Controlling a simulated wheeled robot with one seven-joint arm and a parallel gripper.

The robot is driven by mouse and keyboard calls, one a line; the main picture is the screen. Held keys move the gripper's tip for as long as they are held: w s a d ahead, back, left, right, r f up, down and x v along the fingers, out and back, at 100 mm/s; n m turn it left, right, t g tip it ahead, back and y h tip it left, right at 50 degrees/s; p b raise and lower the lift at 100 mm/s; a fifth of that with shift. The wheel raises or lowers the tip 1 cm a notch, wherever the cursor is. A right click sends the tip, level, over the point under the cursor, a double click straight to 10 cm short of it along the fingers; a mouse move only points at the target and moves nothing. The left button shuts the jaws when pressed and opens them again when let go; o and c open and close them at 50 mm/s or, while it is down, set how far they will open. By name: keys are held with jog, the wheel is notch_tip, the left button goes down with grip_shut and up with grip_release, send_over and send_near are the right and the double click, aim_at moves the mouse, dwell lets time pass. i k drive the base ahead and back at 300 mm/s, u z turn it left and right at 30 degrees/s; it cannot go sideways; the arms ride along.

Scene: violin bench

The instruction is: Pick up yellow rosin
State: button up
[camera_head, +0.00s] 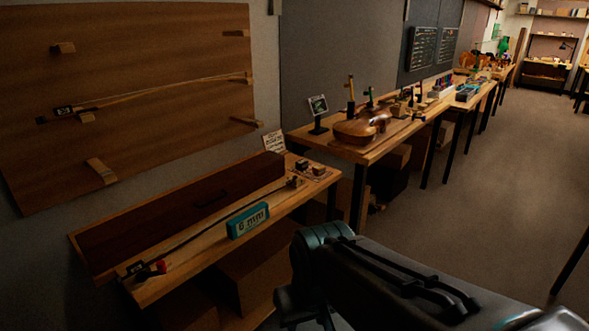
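I cannot clearly make out a yellow rosin. Two small brownish blocks sit close together at the far right end of the near bench, a left block (302,164) and a right block (319,170). They are too small and dim to tell whether either is the yellow rosin. My arm reaches in from the lower right and bends down at the bottom middle, well in front of the blocks. My gripper's fingertips do not show in this view.
The near bench (205,247) also bears a long dark wooden case (170,215), a violin bow, and a teal "6 mm" box (248,220). A small card (274,141) stands behind the blocks. A violin (358,128) lies on the bench beyond. Floor (500,200) at right is clear.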

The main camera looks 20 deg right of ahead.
aim_at(318, 171)
jog(key=z, duration=0.75)
jog(key=i, duration=1.55)
jog(key=z, duration=0.6)
jog(key=i, duration=0.7)
jog(key=u, duration=0.1)
